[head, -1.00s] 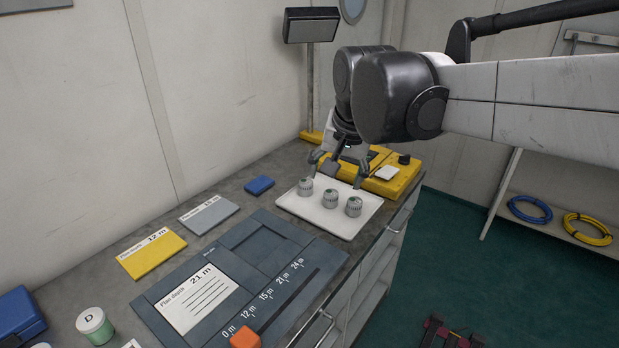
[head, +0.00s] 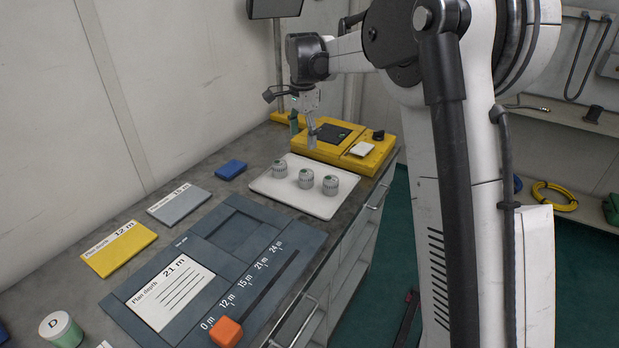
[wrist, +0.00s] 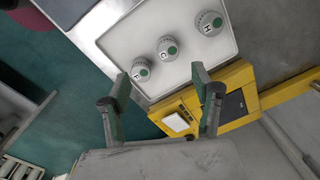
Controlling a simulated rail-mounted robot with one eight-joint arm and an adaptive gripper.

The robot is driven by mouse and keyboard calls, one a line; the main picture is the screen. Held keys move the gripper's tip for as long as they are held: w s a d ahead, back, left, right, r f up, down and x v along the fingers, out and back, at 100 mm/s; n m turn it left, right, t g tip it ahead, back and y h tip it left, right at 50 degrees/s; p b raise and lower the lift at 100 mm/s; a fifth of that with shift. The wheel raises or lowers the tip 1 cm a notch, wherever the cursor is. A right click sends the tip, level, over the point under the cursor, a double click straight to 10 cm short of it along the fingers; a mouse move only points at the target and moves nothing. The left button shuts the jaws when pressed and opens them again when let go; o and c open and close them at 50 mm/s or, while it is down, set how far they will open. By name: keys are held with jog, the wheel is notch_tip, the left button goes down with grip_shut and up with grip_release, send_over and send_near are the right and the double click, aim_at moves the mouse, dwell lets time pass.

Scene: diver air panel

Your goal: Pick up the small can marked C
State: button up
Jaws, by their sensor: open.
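Three small grey-white cans stand upright in a row on a white tray. In the wrist view the middle can (wrist: 167,48) has a green dot and a letter that looks like C; it is also the middle can in the head view (head: 306,178). The can on the right (wrist: 209,23) reads H. The letter on the can on the left (wrist: 141,70) is unclear. My gripper (head: 303,132) is open and empty, above and behind the tray by the yellow unit. In the wrist view its fingers (wrist: 161,86) are spread, apart from the cans.
The white tray (head: 270,187) lies near the counter's right edge. A yellow unit (head: 375,158) with a dark panel stands behind it. A blue block (head: 230,169), depth cards and a dark slider board (head: 215,235) lie in front and left. A can marked D (head: 61,330) stands front left.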

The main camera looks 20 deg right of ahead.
jog(key=m, duration=0.2)
send_over(306, 172)
notch_tip(306, 172, down, 4)
jog(key=shift+g, duration=0.3)
notch_tip(306, 172, down, 8)
jog(key=shift+w+a+f, duration=0.1)
jog(key=shift+a+f, duration=0.05)
jog(key=shift+f, duration=0.05)
jog(key=shift+d+f, duration=0.2)
jog(key=shift+f, duration=2.6)
jog(key=c, duration=1.3)
jog(key=shift+o, duration=0.2)
jog(key=shift+r, duration=0.1)
